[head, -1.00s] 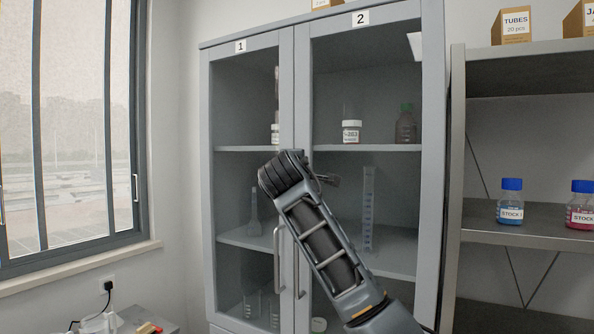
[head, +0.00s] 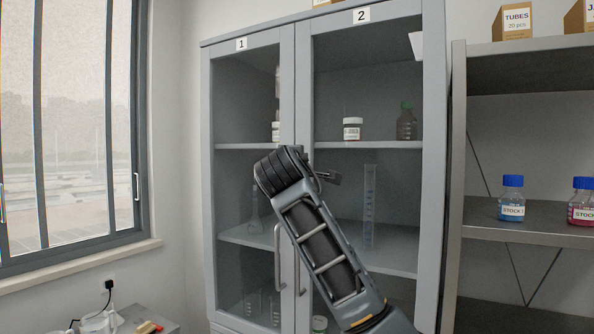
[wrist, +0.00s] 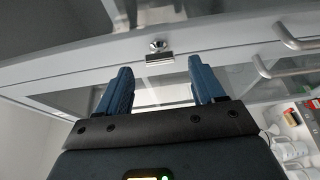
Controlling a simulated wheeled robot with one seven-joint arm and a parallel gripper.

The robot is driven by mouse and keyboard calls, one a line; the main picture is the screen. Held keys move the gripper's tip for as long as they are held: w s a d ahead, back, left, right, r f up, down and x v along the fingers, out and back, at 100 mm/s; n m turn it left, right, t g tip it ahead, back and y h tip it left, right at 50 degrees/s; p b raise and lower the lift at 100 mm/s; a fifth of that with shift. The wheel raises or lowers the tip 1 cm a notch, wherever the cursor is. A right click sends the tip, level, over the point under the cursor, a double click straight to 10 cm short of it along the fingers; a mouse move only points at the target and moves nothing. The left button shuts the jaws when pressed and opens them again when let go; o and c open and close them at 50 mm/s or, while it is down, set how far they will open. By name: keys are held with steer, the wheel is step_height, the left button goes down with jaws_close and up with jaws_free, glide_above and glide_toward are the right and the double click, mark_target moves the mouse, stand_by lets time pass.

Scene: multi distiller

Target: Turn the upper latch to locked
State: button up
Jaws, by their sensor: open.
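The upper latch (wrist: 158,46) shows in the wrist view as a small round metal knob above a short metal bar, on the pale frame of the cabinet (head: 302,90). My gripper (wrist: 160,78) is open, with its two blue fingers spread to either side below the latch. The fingers look apart from it, and nothing is between them. In the head view my gripper (head: 328,177) is small and partly hidden by my wrist, in front of the cabinet doors. The latch is not visible there. I cannot tell the exact turn of the latch.
Two door handles (head: 277,255) (head: 296,270) hang below my wrist; handles also show at the right of the wrist view (wrist: 297,35). Glassware and jars (head: 352,129) stand behind the glass. An open shelf (head: 520,218) with bottles is right, a window (head: 70,130) left.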

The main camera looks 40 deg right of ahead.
steer(key=shift+b+v, duration=0.45)
steer(key=shift+v, duration=1.9)
